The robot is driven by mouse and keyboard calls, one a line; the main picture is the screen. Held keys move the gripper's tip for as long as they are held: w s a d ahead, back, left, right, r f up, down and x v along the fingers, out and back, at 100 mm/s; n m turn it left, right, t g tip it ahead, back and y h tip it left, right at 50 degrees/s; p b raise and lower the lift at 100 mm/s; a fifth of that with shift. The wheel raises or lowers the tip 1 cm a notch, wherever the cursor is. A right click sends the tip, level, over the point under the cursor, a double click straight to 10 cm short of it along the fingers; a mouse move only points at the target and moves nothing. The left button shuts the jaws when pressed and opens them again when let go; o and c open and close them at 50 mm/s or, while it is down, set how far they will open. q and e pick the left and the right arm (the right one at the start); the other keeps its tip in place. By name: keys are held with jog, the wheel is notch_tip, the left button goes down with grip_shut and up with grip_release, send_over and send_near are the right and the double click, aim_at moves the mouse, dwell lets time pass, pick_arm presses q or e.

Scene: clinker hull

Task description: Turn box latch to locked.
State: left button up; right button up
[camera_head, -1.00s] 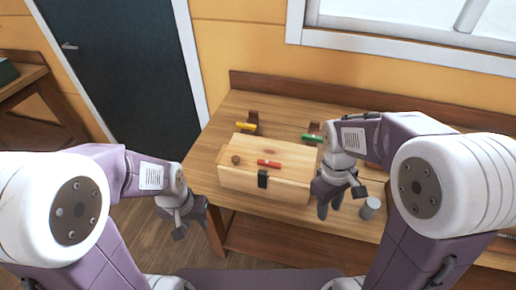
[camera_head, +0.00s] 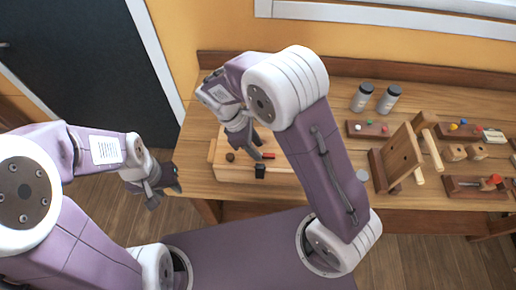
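The wooden box (camera_head: 216,151) stands on the bench left of centre, its lid down. Its black latch (camera_head: 260,171) is at the middle of the front edge; whether it is locked is too small to tell. A round brown knob (camera_head: 230,157) and a small red bar (camera_head: 267,156) are on the lid. My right gripper (camera_head: 253,150) is over the lid, close to the red bar and behind the latch; contact and finger gap are unclear. My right arm hides the box's right and back parts. My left gripper (camera_head: 164,196) is open and empty, off the bench to the left.
Two grey, dark-topped jars (camera_head: 362,97) (camera_head: 388,99) stand at the back. An upright wooden board (camera_head: 399,158) with pegs stands right of my arm. A grey cylinder (camera_head: 362,175) is near the front edge.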

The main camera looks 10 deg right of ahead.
aim_at(263, 156)
jog(key=shift+s+d+f, duration=0.45)
jog(key=shift+d+f, duration=0.25)
jog(key=shift+f, duration=0.15)
jog(key=shift+w+a, duration=0.15)
jog(key=c, duration=0.5)
grip_shut()
pick_arm(q)
jog(key=shift+s+d+r, duration=0.2)
jog(key=shift+s, duration=0.05)
